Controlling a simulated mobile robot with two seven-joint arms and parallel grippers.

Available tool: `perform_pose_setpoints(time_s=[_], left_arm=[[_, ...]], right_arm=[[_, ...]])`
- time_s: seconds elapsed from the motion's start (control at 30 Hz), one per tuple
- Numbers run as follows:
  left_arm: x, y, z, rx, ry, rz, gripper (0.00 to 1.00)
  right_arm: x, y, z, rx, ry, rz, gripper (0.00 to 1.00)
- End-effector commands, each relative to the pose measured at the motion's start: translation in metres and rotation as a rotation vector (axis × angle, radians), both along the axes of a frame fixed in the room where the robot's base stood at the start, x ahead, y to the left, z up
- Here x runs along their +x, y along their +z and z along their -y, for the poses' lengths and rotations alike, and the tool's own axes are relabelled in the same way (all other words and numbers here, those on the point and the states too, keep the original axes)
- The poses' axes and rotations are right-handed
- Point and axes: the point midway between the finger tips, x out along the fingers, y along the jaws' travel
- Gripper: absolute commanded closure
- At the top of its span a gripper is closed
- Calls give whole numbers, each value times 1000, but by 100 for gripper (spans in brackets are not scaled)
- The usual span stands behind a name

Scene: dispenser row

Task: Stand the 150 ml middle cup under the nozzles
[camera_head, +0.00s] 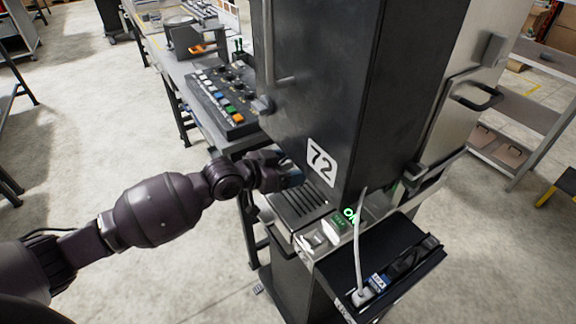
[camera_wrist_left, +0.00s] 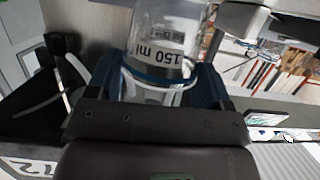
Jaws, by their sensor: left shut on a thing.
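The clear cup marked 150 ml (camera_wrist_left: 170,38) is between the blue finger pads of my left gripper (camera_wrist_left: 158,84) in the left wrist view. The gripper is shut on it. In the head view my left gripper (camera_head: 288,175) is at the lower left edge of the black dispenser marked 72 (camera_head: 350,110), just above the slotted drip tray (camera_head: 300,203). The cup is hidden there, and so are the nozzles. I cannot tell whether the cup touches the tray. My right gripper is not in view.
A green lit display (camera_head: 350,215) sits by the drip tray's right end. A black side shelf (camera_head: 400,262) with a white cable (camera_head: 361,245) stands in front. A button panel (camera_head: 222,96) is on the bench at left. Open floor (camera_head: 150,260) lies at front left.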

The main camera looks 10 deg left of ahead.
Motion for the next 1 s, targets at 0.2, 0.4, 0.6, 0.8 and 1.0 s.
perform_pose_setpoints(time_s=[0.2, 0.4, 0.6, 0.8, 1.0], left_arm=[[0, -4, 0, 0, 0, 0, 49], [0, -4, 0, 0, 0, 0, 5], [0, -4, 0, 0, 0, 0, 0], [-6, -2, -7, 1, 1, -1, 0], [-28, 7, -29, 4, 0, -1, 0]], right_arm=[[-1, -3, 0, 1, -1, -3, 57], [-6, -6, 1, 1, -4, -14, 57], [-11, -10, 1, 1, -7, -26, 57], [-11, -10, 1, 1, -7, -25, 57], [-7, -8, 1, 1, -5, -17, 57]])
